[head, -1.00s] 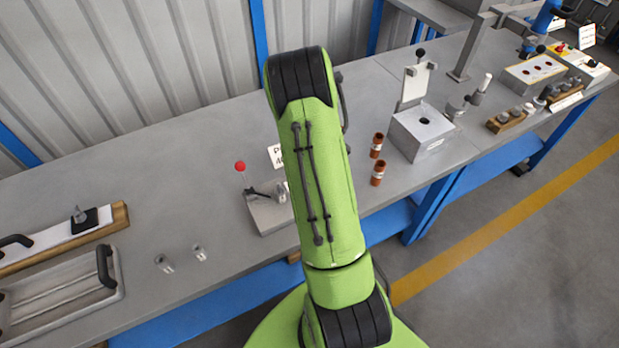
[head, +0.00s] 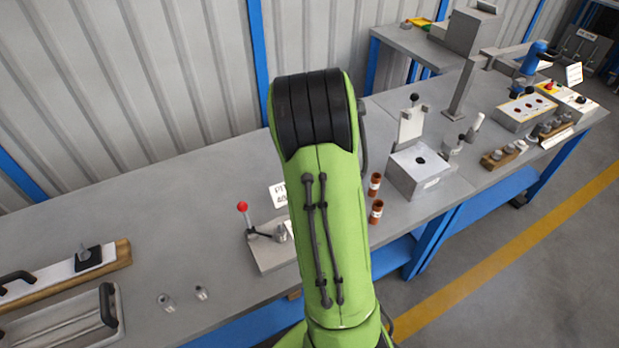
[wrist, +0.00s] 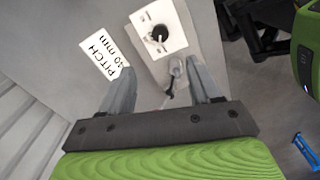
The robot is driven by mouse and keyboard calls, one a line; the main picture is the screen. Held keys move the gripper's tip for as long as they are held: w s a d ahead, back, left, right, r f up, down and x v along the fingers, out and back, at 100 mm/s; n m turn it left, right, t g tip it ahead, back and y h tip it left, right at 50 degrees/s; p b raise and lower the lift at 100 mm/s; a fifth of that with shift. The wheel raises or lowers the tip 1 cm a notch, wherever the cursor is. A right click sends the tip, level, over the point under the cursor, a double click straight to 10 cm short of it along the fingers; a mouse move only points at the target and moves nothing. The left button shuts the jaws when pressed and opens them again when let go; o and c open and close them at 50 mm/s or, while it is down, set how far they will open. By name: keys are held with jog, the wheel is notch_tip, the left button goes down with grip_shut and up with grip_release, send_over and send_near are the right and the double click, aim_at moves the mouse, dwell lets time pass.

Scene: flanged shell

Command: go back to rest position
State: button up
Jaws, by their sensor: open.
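My gripper (wrist: 160,88) shows in the wrist view with its two grey fingers spread apart and nothing between the tips. Beyond the fingers lies a pale fixture plate (wrist: 158,30) with a dark round knob, and a white card reading "PITCH 40 mm" (wrist: 103,55) lies to its left. In the head view my green arm rises in front of the bench and hides my gripper. The fixture with a red-ball lever (head: 243,207) stands just left of the arm, with the card (head: 279,195) behind it, partly hidden.
The grey bench (head: 180,215) runs across the view. Two brown cylinders (head: 376,211) and a grey box fixture (head: 418,170) stand right of the arm. Control boxes (head: 527,110) are farther right.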

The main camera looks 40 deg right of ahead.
dwell(0.5)
jog(key=a+r+m+t, duration=0.2)
jog(key=a+r+m, duration=0.1)
jog(key=a+r, duration=0.45)
jog(key=s+a+r+m+t, duration=0.1)
jog(key=s+a+r+m, duration=0.2)
jog(key=s+a, duration=0.4)
jog(key=s+a+r+m+t, duration=0.2)
jog(key=s+a+m, duration=0.3)
jog(key=s+a, duration=0.3)
jog(key=shift+s+a+r+m+t, duration=0.3)
jog(key=shift+a+r+m, duration=0.15)
jog(key=shift+r, duration=0.35)
